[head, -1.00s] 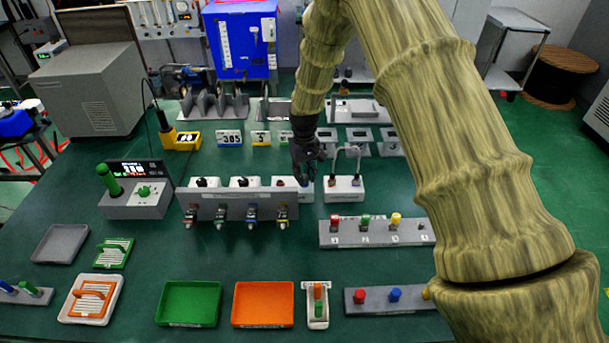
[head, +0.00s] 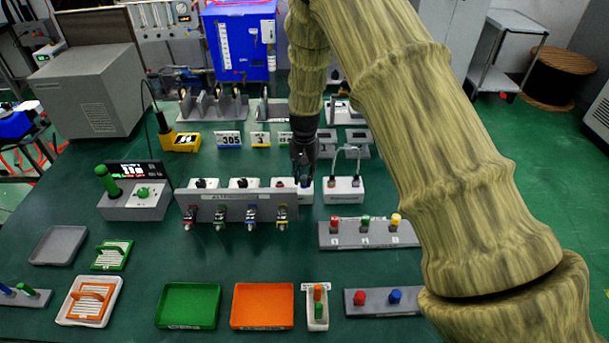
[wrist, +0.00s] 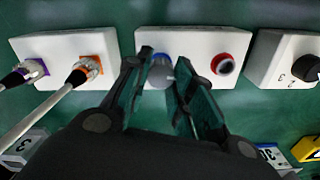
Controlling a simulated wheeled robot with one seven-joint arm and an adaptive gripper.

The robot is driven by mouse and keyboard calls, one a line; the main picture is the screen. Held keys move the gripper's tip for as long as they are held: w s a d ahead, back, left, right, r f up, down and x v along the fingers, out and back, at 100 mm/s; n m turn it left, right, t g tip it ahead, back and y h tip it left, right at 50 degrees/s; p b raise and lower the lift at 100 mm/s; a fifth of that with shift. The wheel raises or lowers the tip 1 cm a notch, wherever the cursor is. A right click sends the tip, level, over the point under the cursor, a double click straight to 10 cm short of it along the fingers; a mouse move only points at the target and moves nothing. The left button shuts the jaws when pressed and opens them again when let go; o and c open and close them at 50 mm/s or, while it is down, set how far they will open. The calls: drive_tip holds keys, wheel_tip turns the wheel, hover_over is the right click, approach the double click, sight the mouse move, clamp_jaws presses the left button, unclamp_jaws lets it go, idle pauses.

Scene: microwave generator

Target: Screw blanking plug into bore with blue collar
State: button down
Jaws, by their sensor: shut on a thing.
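My gripper (wrist: 172,90) has its fingers closed around a grey blanking plug (wrist: 160,76) in the wrist view. The plug is at the bore with the blue collar (wrist: 161,57), on the left half of a white block (wrist: 198,43). It looks in line with the bore, but the fingers hide how deep it sits. A red-collared bore (wrist: 223,65) is beside it on the same block. In the head view my gripper (head: 304,178) points down at this block, behind the grey panel, and hides the plug.
A white block with two cabled connectors (wrist: 65,47) stands close on one side, and a block with a black knob (wrist: 304,71) on the other. The grey panel (head: 232,207) with several hanging connectors stands in front. Coloured trays (head: 188,304) lie nearer.

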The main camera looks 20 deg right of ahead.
sight(305, 177)
drive_tip(key=shift+w+r+m, duration=0.1)
drive_tip(key=shift+m, duration=0.2)
drive_tip(key=c, duration=1.2)
unclamp_jaws()
wheel_tip(305, 177, up, 12)
